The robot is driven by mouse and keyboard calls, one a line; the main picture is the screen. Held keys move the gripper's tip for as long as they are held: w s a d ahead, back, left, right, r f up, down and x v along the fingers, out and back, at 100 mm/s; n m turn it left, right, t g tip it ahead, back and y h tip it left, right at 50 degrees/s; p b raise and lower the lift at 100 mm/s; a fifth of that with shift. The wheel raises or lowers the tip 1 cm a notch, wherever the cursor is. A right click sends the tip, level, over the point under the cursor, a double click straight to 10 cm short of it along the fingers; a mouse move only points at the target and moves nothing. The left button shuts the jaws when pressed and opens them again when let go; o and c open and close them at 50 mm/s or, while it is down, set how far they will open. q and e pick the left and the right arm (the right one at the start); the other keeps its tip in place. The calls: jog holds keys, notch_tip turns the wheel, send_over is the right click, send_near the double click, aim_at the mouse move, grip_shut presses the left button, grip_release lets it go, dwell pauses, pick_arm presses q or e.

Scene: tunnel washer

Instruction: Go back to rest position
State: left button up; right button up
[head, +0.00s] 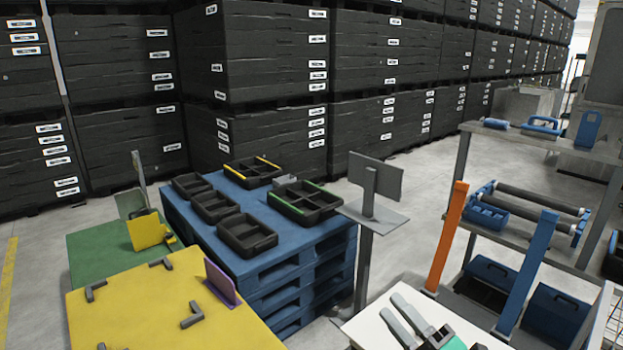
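My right gripper (393,305) shows at the bottom of the head view, right of centre. Its two grey fingers are apart with a gap between them, and I see nothing held there. It is over a white surface (362,327); I cannot tell how far above. A green part shows behind the fingers at the bottom edge. My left gripper is not in view.
A yellow table (130,310) with dark corner brackets is at lower left, a green table (95,255) behind it. Blue stacked pallets (290,262) carry several black trays. A sign post (365,260) and a shelf rack (540,190) stand right. Grey floor lies between.

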jog(key=s+d+f+m+g+h, duration=0.2)
jog(key=d+f+m+h, duration=0.3)
jog(key=f+m+h, duration=0.4)
jog(key=s+d+f+m+g+h, duration=0.25)
jog(key=d+f+m+h, duration=0.3)
jog(key=f+m, duration=0.35)
jog(key=s+a+f+m+g+y, duration=0.1)
jog(key=s+f+m+g, duration=0.3)
jog(key=s, duration=0.5)
jog(key=s+a+f+m+g+y, duration=0.1)
jog(key=s+f+m+g, duration=0.1)
jog(key=s+f+g, duration=0.6)
notch_tip(320, 180, down, 29)
jog(key=s, duration=0.2)
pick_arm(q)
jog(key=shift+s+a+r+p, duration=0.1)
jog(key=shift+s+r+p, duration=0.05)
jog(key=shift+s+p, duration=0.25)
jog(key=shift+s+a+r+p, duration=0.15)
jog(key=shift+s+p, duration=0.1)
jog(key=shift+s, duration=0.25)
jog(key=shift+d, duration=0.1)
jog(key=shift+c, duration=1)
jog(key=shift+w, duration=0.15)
pick_arm(e)
jog(key=s+d+f, duration=0.3)
jog(key=s+f, duration=1.6)
jog(key=shift+d+n, duration=0.2)
jog(key=shift+n, duration=0.2)
